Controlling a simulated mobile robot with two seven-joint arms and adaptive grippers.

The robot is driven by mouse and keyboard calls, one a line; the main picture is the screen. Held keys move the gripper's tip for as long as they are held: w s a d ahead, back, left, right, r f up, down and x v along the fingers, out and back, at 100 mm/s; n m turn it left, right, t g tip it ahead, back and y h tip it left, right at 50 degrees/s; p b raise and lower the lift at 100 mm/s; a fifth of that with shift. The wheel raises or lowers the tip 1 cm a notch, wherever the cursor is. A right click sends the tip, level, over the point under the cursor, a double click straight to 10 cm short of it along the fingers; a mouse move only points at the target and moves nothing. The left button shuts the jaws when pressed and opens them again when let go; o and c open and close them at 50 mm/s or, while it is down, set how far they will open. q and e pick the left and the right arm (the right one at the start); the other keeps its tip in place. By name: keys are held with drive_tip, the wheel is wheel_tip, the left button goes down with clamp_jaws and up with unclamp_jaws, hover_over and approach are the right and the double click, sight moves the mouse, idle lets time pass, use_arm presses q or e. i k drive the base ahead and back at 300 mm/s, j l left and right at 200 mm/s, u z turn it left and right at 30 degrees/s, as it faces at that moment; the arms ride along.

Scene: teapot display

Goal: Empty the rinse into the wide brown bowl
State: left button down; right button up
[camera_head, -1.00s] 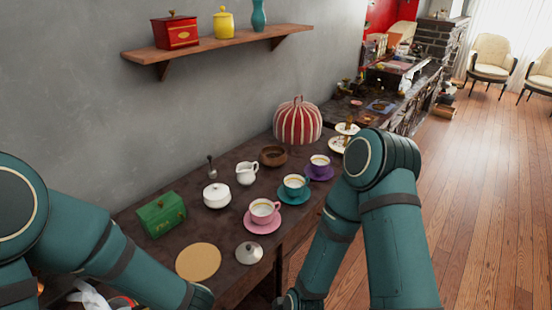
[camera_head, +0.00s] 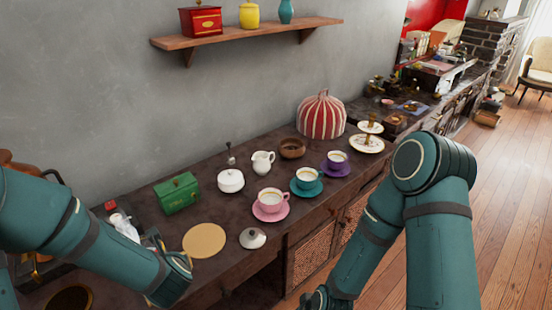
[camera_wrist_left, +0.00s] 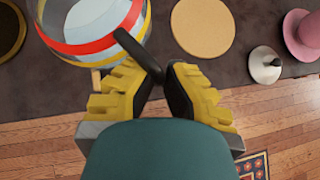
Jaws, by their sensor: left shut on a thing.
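My left gripper (camera_wrist_left: 150,85) is shut on the dark handle (camera_wrist_left: 135,50) of a pale round pot (camera_wrist_left: 95,22) with red and yellow bands in the left wrist view. The pot is cut off by the top edge. In the head view my left forearm hides most of the grip. A round brown bowl (camera_head: 70,298) is partly in view at the lower left, and a round brown thing (camera_wrist_left: 8,30) shows left of the pot in the left wrist view. A smaller brown bowl (camera_head: 291,150) stands at the back.
A tan round mat (camera_head: 204,240) and a white lid (camera_head: 253,238) lie right of the left gripper. Pink (camera_head: 270,203), teal (camera_head: 306,184) and purple (camera_head: 336,163) cups, a white sugar pot (camera_head: 230,181), a creamer (camera_head: 263,163) and a green box (camera_head: 177,194) stand beyond.

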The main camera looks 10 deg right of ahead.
sight(291, 147)
drive_tip(key=l+z, duration=0.1)
drive_tip(key=z, duration=0.3)
drive_tip(key=i+l+z, duration=0.1)
drive_tip(key=z, duration=0.25)
drive_tip(key=l+z, duration=0.1)
drive_tip(key=z, duration=0.3)
drive_tip(key=i+z, duration=0.1)
drive_tip(key=z, duration=0.25)
drive_tip(key=i+l+z, duration=0.1)
drive_tip(key=i+z, duration=0.45)
drive_tip(key=i+u, duration=0.25)
drive_tip(key=i+l+u, duration=0.3)
drive_tip(key=i+u, duration=0.5)
drive_tip(key=i+j, duration=0.1)
drive_tip(key=j, duration=0.25)
drive_tip(key=i+j, duration=0.1)
drive_tip(key=j, duration=0.25)
